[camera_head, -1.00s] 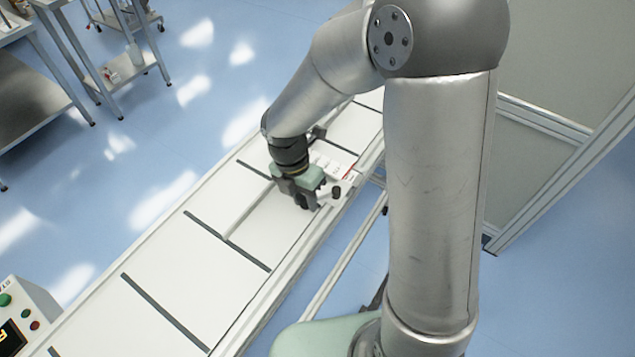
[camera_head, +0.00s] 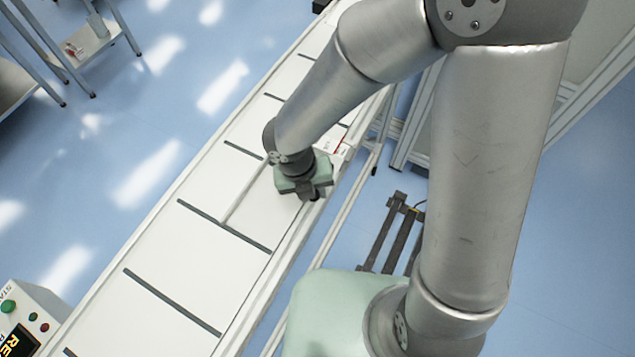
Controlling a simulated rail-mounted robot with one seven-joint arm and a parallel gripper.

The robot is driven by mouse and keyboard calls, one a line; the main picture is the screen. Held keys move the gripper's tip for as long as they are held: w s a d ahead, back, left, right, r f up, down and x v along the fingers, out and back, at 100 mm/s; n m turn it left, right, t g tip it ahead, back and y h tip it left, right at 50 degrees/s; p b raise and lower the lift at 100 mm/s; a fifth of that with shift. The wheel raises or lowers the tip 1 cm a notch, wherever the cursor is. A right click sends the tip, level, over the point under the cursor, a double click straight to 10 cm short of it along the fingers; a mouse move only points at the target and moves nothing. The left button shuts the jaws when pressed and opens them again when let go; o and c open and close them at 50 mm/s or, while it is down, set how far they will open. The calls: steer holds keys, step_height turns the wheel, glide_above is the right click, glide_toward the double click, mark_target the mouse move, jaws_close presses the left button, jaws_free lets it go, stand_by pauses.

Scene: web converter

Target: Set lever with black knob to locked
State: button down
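My gripper (camera_head: 308,192) is at the right edge of the long white panelled surface (camera_head: 190,260), with its fingers pointing down. The gripper and its pale green body cover the spot around it. The lever's black knob is not clearly visible. A small dark shape shows at the fingertips, but I cannot tell whether it is the knob or part of a finger. I cannot tell whether the fingers are open or shut, or the lever's position. A partly hidden red and white label (camera_head: 338,146) lies just beyond the gripper.
Dark strips cross the white surface, and a thin pale bar (camera_head: 243,197) lies left of the gripper. A control box (camera_head: 25,320) with a green button stands at lower left. A metal shelf (camera_head: 75,50) is at upper left. Blue floor between is free.

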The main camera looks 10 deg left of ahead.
stand_by(0.4)
steer(key=c, duration=1.1)
jaws_free()
steer(key=shift+r, duration=0.15)
steer(key=a+r+p, duration=0.2)
steer(key=a+r, duration=0.1)
steer(key=r, duration=1.4)
steer(key=shift+s+p, duration=0.35)
steer(key=shift+s, duration=0.1)
steer(key=shift+f, duration=0.1)
